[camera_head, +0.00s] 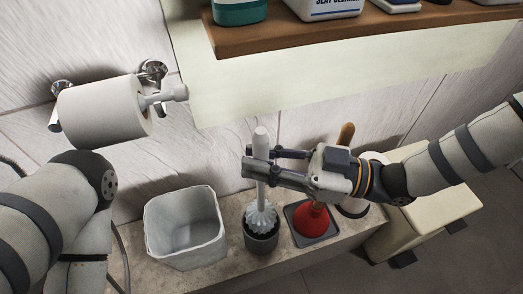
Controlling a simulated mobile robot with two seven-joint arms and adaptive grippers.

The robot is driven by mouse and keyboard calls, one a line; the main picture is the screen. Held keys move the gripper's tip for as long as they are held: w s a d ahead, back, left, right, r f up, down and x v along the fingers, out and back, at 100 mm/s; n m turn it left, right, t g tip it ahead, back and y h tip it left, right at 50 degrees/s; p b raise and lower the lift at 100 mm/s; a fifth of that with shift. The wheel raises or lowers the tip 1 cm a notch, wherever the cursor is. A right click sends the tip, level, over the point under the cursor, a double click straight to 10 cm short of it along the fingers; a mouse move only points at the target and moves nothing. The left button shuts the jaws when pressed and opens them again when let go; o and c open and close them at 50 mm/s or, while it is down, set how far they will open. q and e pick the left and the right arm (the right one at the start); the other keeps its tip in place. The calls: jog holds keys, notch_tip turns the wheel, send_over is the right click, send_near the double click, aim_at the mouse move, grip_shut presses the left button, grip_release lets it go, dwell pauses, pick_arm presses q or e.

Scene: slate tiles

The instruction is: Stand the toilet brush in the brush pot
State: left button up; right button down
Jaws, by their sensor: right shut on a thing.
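The toilet brush (261,213) is white and upright, with a ruffled head at the lower end of its pale handle. The brush pot (262,243) is a dark grey cup on the stone ledge. The brush head is at the pot's mouth, its lower part hidden by the rim; I cannot tell how deep it sits. My right gripper (262,166) comes in from the right, shut on the brush handle above the head. The handle's top sticks up above the fingers. My left arm shows at the left edge, but its gripper is not in view.
A white bin (186,235) stands left of the pot. A red plunger (311,221) on a grey tray (311,239) stands close on its right, under my right arm. A toilet roll (105,110) hangs on the wall. A wooden shelf (300,36) with bottles is above.

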notch_tip(320, 180, down, 6)
jog(key=b, duration=0.3)
jog(key=shift+f+b, duration=0.15)
jog(key=shift+b, duration=0.2)
jog(key=c, duration=1.4)
grip_release()
jog(key=s+d, duration=0.2)
jog(key=d, duration=0.9)
jog(key=shift+d+f, duration=0.35)
jog(key=shift+d, duration=0.05)
jog(key=shift+d, duration=0.1)
